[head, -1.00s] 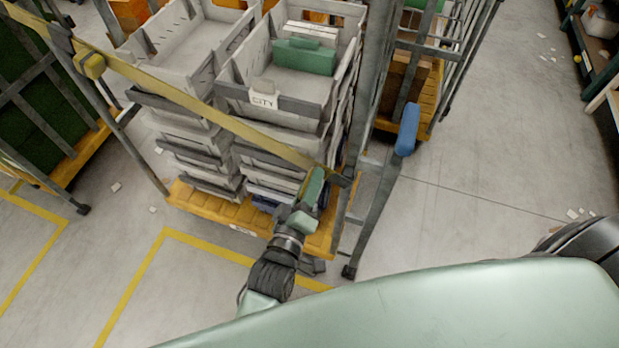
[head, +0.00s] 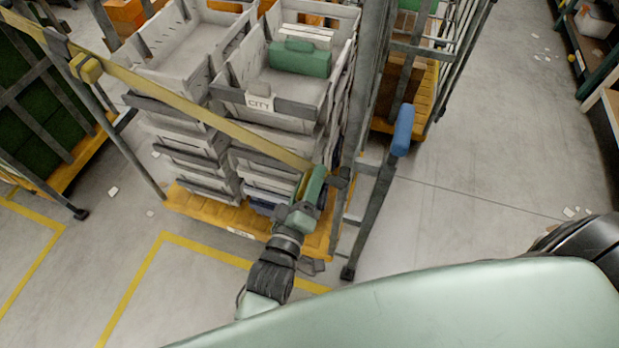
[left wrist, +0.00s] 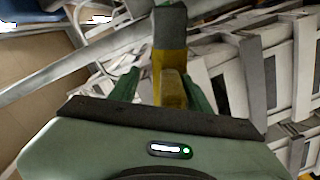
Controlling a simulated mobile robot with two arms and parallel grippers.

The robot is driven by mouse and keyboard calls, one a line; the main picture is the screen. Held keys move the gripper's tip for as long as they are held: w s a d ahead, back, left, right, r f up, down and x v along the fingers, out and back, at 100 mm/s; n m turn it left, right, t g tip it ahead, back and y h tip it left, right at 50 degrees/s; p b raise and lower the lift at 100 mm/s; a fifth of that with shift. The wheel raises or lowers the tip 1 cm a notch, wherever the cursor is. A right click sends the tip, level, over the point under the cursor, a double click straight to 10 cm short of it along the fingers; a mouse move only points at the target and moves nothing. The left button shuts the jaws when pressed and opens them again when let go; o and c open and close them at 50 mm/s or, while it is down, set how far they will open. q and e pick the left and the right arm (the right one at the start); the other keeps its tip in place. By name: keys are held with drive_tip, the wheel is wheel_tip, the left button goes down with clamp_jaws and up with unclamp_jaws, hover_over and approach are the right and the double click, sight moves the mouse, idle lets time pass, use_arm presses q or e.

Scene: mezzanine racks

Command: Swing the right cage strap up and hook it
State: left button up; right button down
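A yellow strap (head: 180,112) runs slanting across the front of the cage, from the left post down to the right post (head: 350,150). My left gripper (head: 309,184) is at the strap's right end, close beside the right post. In the left wrist view, the green fingers of my left gripper (left wrist: 163,85) stand on both sides of the yellow strap end (left wrist: 170,64), with a gap at the left finger. A grey end piece (left wrist: 170,27) shows beyond it. Whether it is seated on a catch is hard to tell. My right gripper is out of view.
Stacked grey crates (head: 285,110) fill the cage on its yellow base (head: 215,212). A blue-handled bar (head: 402,130) stands to the right of the right post. Another cage (head: 40,110) is at the left. The floor at the right is mostly clear.

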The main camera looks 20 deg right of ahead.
use_arm(q)
drive_tip(key=shift+s+a+f, duration=0.15)
drive_tip(key=shift+s+a, duration=0.2)
drive_tip(key=shift+s, duration=0.15)
drive_tip(key=v, duration=0.6)
drive_tip(key=shift+s+a+b, duration=0.2)
drive_tip(key=shift+s+b, duration=0.05)
drive_tip(key=shift+b, duration=0.15)
drive_tip(key=p+v, duration=0.2)
drive_tip(key=v, duration=0.7)
drive_tip(key=shift+p, duration=0.4)
